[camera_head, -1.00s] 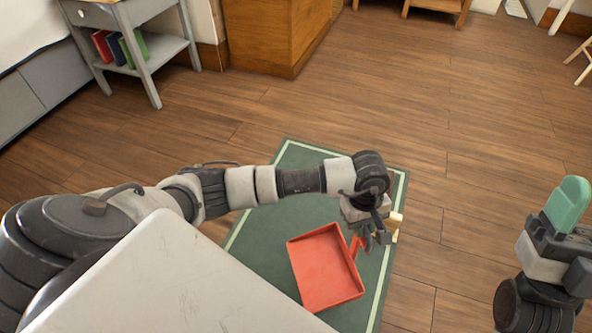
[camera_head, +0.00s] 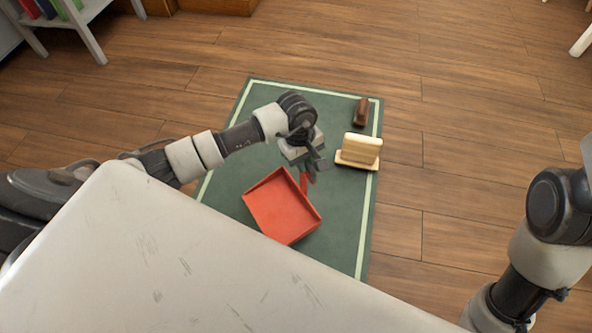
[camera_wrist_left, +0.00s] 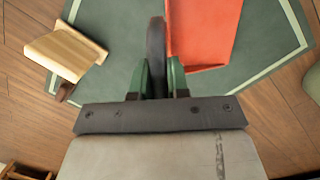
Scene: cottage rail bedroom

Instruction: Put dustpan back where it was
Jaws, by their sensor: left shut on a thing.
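The red dustpan (camera_head: 281,207) is over the green mat in the head view, its handle toward my left gripper (camera_head: 316,168). The left gripper is shut on the handle, which its fingers partly hide. Whether the pan rests on the mat or hangs just above it, I cannot tell. In the left wrist view, the pan (camera_wrist_left: 206,32) shows beside the green-padded fingers (camera_wrist_left: 160,80), with a dark long shape between them. My right arm is at the right edge of the head view; its gripper is out of frame.
A grey shelf unit (camera_head: 88,12) is at the far left. The wooden floor (camera_head: 470,130) is mostly clear.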

